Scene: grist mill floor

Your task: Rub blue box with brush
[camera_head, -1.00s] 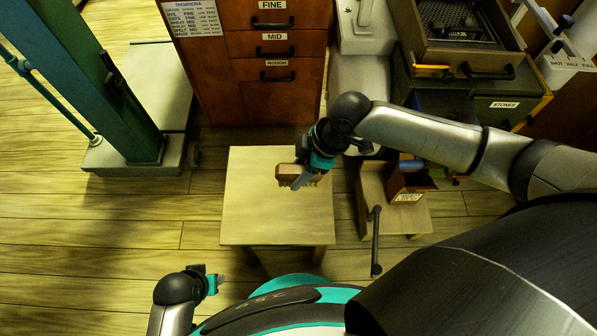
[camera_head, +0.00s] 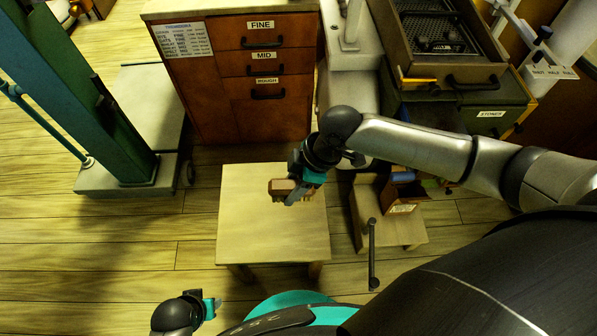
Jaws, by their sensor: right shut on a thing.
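My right gripper (camera_head: 299,186) is shut on a brown wooden brush (camera_head: 281,187) with pale bristles pointing down. It holds the brush over the pale wooden table (camera_head: 245,235); I cannot tell whether the bristles touch the top. No blue box shows on the bare part of this table. A small blue item (camera_head: 402,176) shows in a brown open box to the right; I cannot tell whether it is the blue box. My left gripper (camera_head: 210,306) is low at the bottom left, away from the table, and its opening is unclear.
The brown box (camera_head: 401,209) stands on a small wooden stand (camera_head: 380,235) with a dark upright handle (camera_head: 372,255) in front. A drawer cabinet (camera_head: 190,90) is behind the table. A green post (camera_head: 90,110) stands at left. The floor left of the table is clear.

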